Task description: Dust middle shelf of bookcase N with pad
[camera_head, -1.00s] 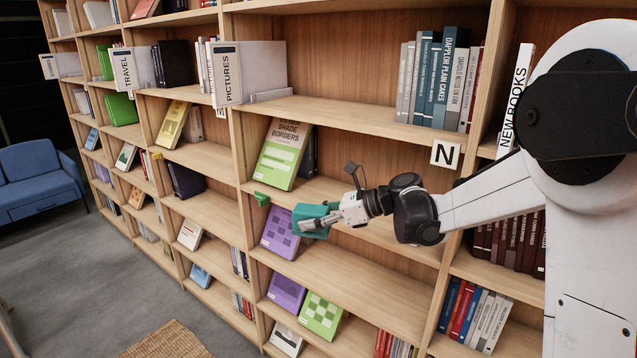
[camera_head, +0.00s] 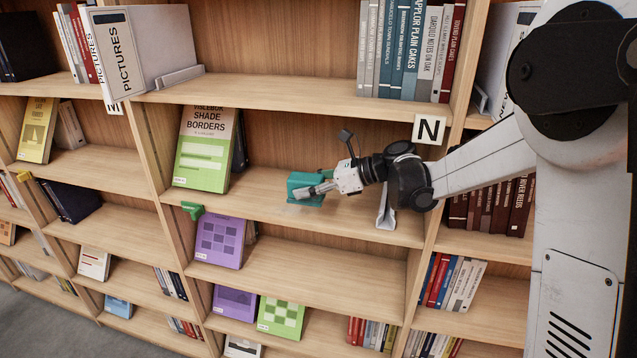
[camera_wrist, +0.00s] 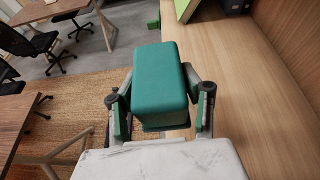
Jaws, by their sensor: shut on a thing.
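My gripper (camera_head: 318,188) is shut on a teal block-shaped pad (camera_head: 303,187), which also shows between the fingers in the wrist view (camera_wrist: 160,84). Bookcase N carries an "N" sign (camera_head: 429,129) at its upper right. I cannot tell whether the pad touches the board. A green marker (camera_head: 192,210) sits at the shelf's left front edge.
A green book (camera_head: 207,150) leans at the shelf's left end. A pale bookend (camera_head: 386,210) stands towards its right end, below my wrist. A purple book (camera_head: 219,241) is on the shelf below.

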